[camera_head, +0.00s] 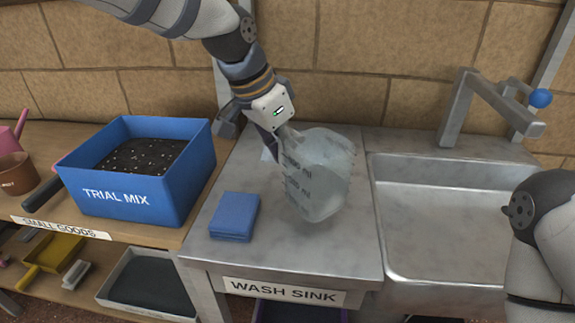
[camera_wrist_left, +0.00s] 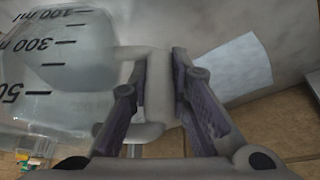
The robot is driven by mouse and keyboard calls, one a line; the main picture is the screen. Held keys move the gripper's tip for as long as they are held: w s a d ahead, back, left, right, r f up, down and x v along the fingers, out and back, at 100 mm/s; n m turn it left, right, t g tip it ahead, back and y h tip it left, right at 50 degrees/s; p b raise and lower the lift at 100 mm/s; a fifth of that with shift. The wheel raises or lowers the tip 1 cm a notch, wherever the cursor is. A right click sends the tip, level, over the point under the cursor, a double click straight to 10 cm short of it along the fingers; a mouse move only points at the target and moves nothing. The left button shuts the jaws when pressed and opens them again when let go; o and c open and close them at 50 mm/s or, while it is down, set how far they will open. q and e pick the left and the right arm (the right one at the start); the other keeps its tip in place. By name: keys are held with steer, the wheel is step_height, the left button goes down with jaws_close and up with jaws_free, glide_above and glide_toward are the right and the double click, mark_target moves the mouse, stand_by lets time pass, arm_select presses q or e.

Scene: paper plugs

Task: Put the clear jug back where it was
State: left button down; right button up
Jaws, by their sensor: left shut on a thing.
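The clear jug (camera_head: 318,180), with dark millilitre marks, is at the metal counter left of the sink in the head view, its body leaning a little. My left gripper (camera_head: 277,128) reaches down from above and is shut on the jug's handle. In the left wrist view the handle (camera_wrist_left: 158,92) sits between the fingers of the gripper (camera_wrist_left: 160,75), and the jug body (camera_wrist_left: 60,70) is to the left. I cannot tell whether the jug's base touches the counter. My right arm shows at the right edge; its gripper is out of view.
A blue block (camera_head: 234,216) lies on the counter (camera_head: 290,254) left of the jug. A pale sheet (camera_wrist_left: 230,68) lies near the handle. The blue TRIAL MIX box (camera_head: 125,197) stands on the wooden shelf at left. The sink (camera_head: 450,215) and tap (camera_head: 462,100) are at right.

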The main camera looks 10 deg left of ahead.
arm_select(q)
steer(key=shift+w+f, duration=0.35)
steer(key=shift+w+a+f, duration=0.1)
steer(key=shift+w+f, duration=0.05)
steer(key=shift+f, duration=1.4)
arm_select(e)
steer(key=shift+s+f, duration=0.1)
steer(key=shift+f, duration=0.05)
arm_select(q)
steer(key=shift+f, duration=0.1)
steer(key=c, duration=1.5)
jaws_free()
steer(key=shift+f, duration=0.1)
